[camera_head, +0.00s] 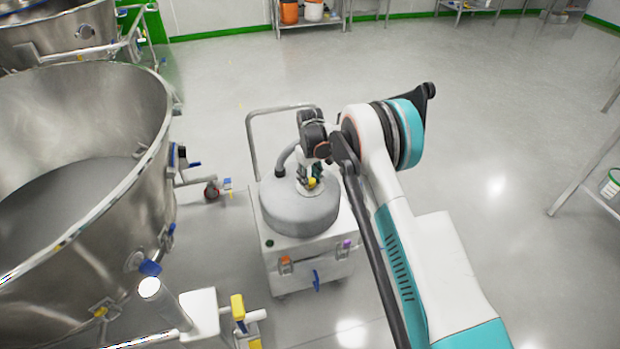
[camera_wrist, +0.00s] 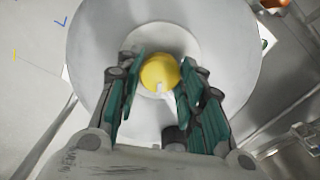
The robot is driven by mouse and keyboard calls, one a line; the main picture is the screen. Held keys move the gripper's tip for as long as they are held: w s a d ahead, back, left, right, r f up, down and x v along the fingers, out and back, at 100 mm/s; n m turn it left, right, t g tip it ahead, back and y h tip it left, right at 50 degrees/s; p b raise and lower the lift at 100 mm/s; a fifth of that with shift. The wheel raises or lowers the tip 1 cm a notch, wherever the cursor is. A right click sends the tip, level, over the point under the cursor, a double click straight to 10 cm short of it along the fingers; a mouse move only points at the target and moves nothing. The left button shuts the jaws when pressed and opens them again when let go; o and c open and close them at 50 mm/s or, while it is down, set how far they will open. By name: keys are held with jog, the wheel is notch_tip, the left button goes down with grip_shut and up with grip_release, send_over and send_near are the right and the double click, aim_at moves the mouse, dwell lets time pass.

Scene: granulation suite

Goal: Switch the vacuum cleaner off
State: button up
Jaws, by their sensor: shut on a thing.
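The vacuum cleaner (camera_head: 298,213) stands on the floor in the middle of the head view, a white wheeled box with a round grey top and a tubular push handle. A yellow knob (camera_head: 312,183) sits at the centre of its top. In the wrist view the knob (camera_wrist: 160,71) lies on a pale disc in the grey top (camera_wrist: 222,30). My gripper (camera_head: 307,172) reaches down over the top, its green-padded fingers on either side of the knob, shut on it. The fingers hide part of the knob and disc.
A large steel bowl (camera_head: 152,100) stands close on the left, with blue-handled valves and a castor near the vacuum cleaner. A steel rack (camera_head: 600,170) stands at the right edge. The floor (camera_head: 500,130) behind and to the right is clear.

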aim_at(310, 181)
jog(key=shift+n, duration=1.6)
jog(key=o, duration=1.1)
jog(key=shift+c, duration=0.2)
notch_tip(310, 181, up, 12)
